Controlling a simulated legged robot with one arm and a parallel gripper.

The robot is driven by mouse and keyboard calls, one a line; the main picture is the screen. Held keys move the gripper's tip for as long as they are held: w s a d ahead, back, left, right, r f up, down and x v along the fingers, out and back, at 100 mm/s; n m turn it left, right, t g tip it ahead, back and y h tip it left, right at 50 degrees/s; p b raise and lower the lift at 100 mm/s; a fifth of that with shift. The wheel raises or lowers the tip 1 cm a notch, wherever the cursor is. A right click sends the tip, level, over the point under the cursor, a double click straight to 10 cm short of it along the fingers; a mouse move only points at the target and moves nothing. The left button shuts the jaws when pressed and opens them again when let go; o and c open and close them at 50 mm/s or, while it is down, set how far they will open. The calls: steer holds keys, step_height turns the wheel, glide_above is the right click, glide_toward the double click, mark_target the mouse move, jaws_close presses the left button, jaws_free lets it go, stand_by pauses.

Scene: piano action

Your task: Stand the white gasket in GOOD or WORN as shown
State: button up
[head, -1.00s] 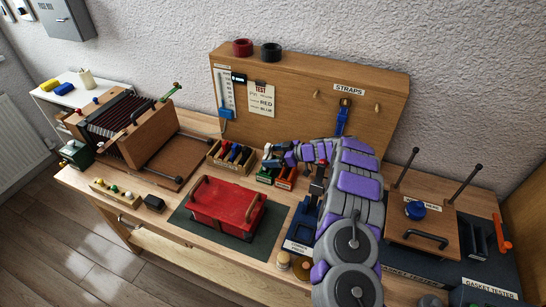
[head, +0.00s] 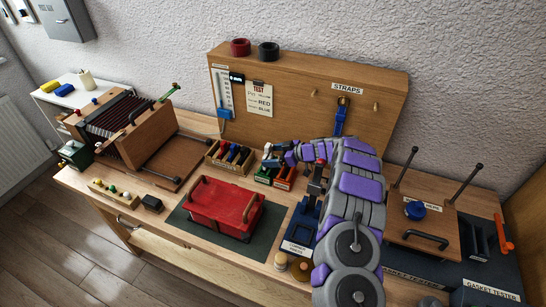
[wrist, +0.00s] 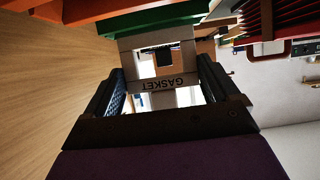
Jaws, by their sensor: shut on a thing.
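My gripper (wrist: 165,95) is shut on the white gasket (wrist: 168,84), a flat square frame with a square hole and the word GASKET on it. In the wrist view it stands between my two dark fingers, in front of a green bin (wrist: 165,32) with an orange bin (wrist: 90,18) beside it. In the head view my gripper (head: 270,157) is just above and behind the green bin (head: 265,176) and the orange-red bin (head: 285,178). The gasket is too small to make out there. The bin labels cannot be read, so I cannot tell GOOD from WORN.
A wooden box of coloured tools (head: 230,156) is left of the bins. A red case (head: 222,208) lies on a dark mat in front. A blue stand (head: 301,228) is close to my arm. The strap board (head: 300,105) rises behind, and the gasket tester (head: 425,230) is at right.

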steer(key=shift+a+b, duration=0.15)
steer(key=shift+b, duration=0.15)
steer(key=shift+a, duration=0.5)
steer(key=shift+d, duration=0.2)
steer(key=o, duration=0.9)
steer(key=shift+a, duration=0.1)
steer(key=shift+c, duration=0.2)
steer(key=shift+b, duration=0.3)
step_height(320, 180, up, 7)
steer(key=b, duration=0.1)
steer(key=shift+r+b, duration=0.2)
steer(key=shift+b, duration=0.1)
steer(key=shift+s, duration=0.1)
